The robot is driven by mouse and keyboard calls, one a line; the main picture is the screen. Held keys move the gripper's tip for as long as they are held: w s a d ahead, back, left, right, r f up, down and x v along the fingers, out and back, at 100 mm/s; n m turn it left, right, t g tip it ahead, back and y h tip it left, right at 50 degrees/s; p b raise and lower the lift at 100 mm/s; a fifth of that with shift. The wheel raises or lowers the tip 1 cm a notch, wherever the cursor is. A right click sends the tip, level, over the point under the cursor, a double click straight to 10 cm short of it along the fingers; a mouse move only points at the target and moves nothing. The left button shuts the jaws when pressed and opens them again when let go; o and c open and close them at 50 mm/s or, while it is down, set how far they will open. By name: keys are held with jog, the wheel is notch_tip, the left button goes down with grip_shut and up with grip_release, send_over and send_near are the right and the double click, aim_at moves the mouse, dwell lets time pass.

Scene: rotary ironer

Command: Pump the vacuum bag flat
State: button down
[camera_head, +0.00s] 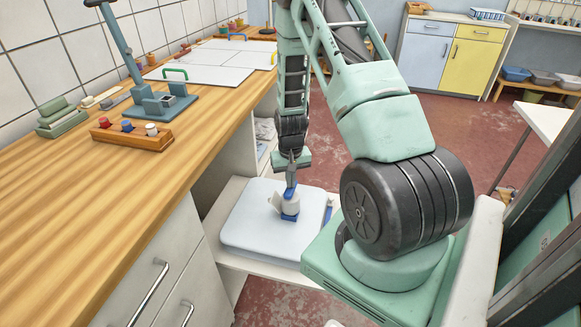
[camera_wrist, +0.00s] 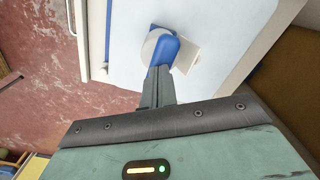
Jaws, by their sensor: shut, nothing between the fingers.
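The vacuum bag (camera_head: 247,222) looks like a pale, smooth, thick slab with rounded corners, lying on a low white pull-out shelf. It fills much of the upper wrist view (camera_wrist: 215,25). A small white round piece with blue parts (camera_head: 289,208), seemingly the pump, sits on top of the bag; it also shows in the wrist view (camera_wrist: 165,46). My gripper (camera_head: 291,187) points down just over this piece. Its fingers are shut with nothing between them, and the tips (camera_wrist: 157,78) are at or very near the blue part; I cannot tell whether they touch.
A wooden counter (camera_head: 90,190) runs along the left, above drawers with metal handles. It carries a blue lever device (camera_head: 163,104), a wooden block with coloured knobs (camera_head: 132,134) and white panels (camera_head: 198,76). The red floor behind is mostly clear.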

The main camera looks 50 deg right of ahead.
jog(key=shift+r+p, duration=1.25)
jog(key=shift+r, duration=0.55)
jog(key=shift+f, duration=0.15)
jog(key=shift+f+b, duration=2.1)
jog(key=shift+f, duration=0.8)
jog(key=shift+r, duration=0.2)
jog(key=shift+r+p, duration=1.85)
jog(key=shift+r, duration=0.25)
